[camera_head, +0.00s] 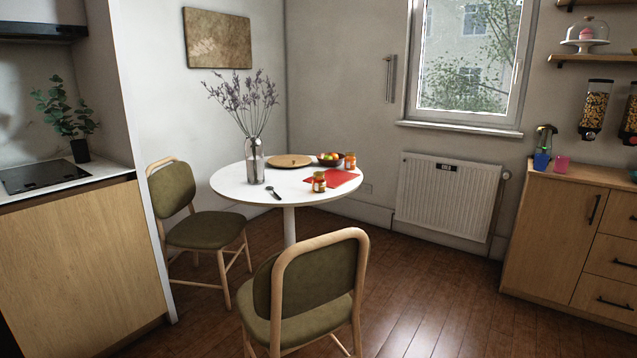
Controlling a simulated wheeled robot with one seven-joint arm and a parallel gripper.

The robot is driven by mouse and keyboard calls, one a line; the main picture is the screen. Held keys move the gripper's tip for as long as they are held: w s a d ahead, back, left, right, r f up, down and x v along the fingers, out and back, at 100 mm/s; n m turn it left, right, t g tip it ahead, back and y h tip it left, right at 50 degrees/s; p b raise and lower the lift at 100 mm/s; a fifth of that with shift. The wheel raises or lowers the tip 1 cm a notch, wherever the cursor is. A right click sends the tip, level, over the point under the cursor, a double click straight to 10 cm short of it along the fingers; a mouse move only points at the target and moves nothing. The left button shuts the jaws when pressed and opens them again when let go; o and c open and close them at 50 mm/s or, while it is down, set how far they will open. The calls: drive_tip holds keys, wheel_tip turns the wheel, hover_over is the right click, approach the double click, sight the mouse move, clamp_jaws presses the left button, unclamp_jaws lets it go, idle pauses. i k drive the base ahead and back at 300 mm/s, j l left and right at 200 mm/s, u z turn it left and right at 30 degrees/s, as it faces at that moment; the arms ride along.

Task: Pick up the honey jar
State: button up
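Two small jars stand on the round white table (230,182) in the head view. The nearer jar (319,182), amber with a pale label, stands at the left edge of a red mat (343,178). The farther jar (350,161), orange-red, stands behind the mat, beside a fruit bowl (330,159). Both are too small for me to read, so I cannot tell for certain which is the honey jar. My gripper is not in view.
A glass vase with dried stems (255,160), a spoon (273,192) and a wooden board (290,161) are also on the table. One chair (305,290) stands in front of the table, another (195,215) at its left. Floor (430,290) is clear to the right.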

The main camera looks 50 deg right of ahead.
sight(320, 182)
drive_tip(key=k+l+u, duration=0.45)
drive_tip(key=l, duration=0.6)
drive_tip(key=k+l+u, duration=0.45)
drive_tip(key=k+l, duration=0.3)
drive_tip(key=l, duration=0.15)
drive_tip(key=k+l+u, duration=0.4)
drive_tip(key=k+l, duration=0.25)
drive_tip(key=k+l+u, duration=0.45)
drive_tip(key=k+l, duration=0.3)
drive_tip(key=l, duration=0.15)
drive_tip(key=k+l+u, duration=0.45)
drive_tip(key=k+l, duration=0.2)
drive_tip(key=k, duration=0.25)
drive_tip(key=k+l+u, duration=0.2)
drive_tip(key=l, duration=0.25)
drive_tip(key=k+l+u, duration=0.2)
drive_tip(key=l, duration=0.2)
drive_tip(key=k+l+u, duration=0.2)
drive_tip(key=k+l, duration=0.15)
drive_tip(key=k+l+u, duration=0.25)
drive_tip(key=l, duration=0.4)
drive_tip(key=k+l+u, duration=0.25)
drive_tip(key=k+l, duration=0.2)
drive_tip(key=k+l+u, duration=0.3)
drive_tip(key=l, duration=0.3)
drive_tip(key=k+l, duration=0.05)
drive_tip(key=k, duration=0.05)
